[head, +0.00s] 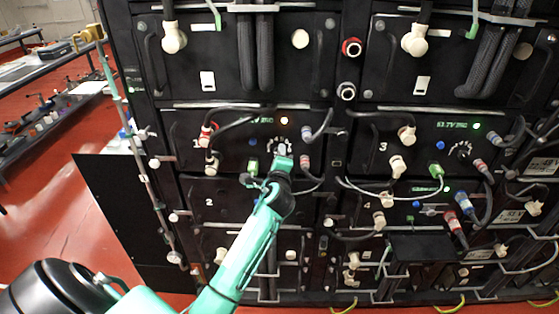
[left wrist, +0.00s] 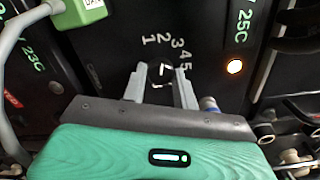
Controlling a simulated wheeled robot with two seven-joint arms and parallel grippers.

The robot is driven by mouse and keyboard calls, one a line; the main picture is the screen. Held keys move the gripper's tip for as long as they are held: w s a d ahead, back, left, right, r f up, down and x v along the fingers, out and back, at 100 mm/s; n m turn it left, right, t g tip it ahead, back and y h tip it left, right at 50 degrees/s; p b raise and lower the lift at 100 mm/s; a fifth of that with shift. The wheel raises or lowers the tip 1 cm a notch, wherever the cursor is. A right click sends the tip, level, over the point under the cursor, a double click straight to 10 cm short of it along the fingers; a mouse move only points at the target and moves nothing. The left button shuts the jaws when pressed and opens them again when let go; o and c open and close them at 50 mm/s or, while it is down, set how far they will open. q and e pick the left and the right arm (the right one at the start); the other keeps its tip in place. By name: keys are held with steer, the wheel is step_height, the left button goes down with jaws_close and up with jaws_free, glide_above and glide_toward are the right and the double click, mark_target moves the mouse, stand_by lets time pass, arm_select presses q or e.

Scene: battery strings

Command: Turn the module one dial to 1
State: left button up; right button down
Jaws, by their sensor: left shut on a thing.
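The module one panel (head: 235,130) is at the middle left of the rack in the head view. Its dial (head: 281,146) has a ring of white marks and is partly hidden by my left gripper (head: 281,155). In the left wrist view my left gripper (left wrist: 160,72) has one finger on each side of the dial (left wrist: 162,76), shut on its knob. The numbers 1 to 5 curve over the fingers from upper left to right. I cannot tell for sure which number the dial points at. My right gripper is not in view.
An orange light (left wrist: 235,66) glows right of the dial. A green plug (left wrist: 82,10) with a cable is at upper left in the wrist view. Black cables (head: 318,130) hang close by on the panel. Module 3 (head: 430,150) has a similar dial to the right.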

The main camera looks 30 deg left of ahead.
arm_select(q)
steer(key=shift+n+b, duration=1.05)
steer(key=shift+n, duration=1.85)
steer(key=o, duration=1)
steer(key=shift+c, duration=0.2)
